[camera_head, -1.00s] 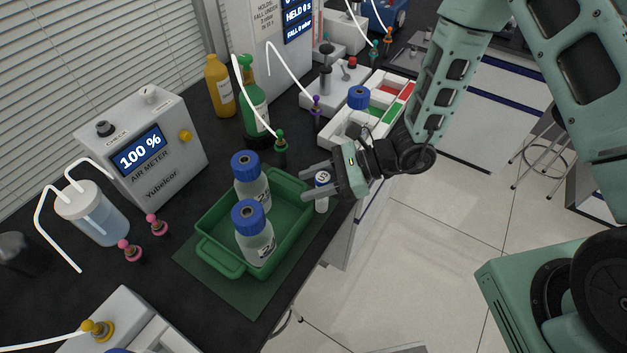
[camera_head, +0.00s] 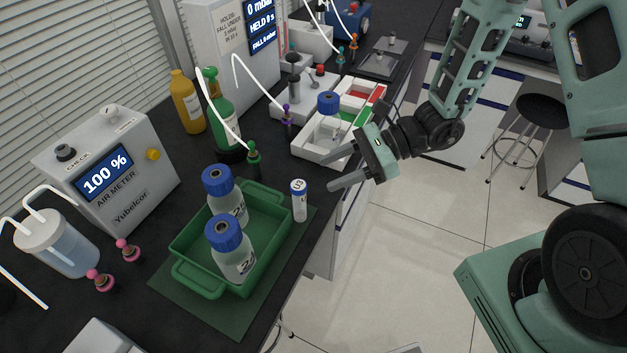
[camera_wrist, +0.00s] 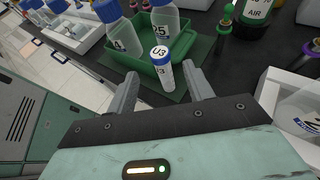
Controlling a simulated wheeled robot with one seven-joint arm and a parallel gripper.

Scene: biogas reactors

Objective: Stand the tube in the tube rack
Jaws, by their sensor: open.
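The tube (camera_head: 299,202) is white with a blue band near its top and a label. It stands upright beside the right end of the green tray, its base at the edge of the green mat. In the wrist view the tube (camera_wrist: 163,72) reads U3 on its top and appears between and beyond my fingertips. My gripper (camera_head: 331,176) is open and empty, to the right of the tube and apart from it. I cannot pick out a tube rack with certainty in either view.
The green tray (camera_head: 185,246) holds two blue-capped bottles. A white sectioned tray (camera_head: 309,155) with a blue-capped bottle stands behind my gripper. A green bottle (camera_head: 226,117) and an air meter (camera_head: 140,190) stand at the left. The bench's edge runs just right of the tube.

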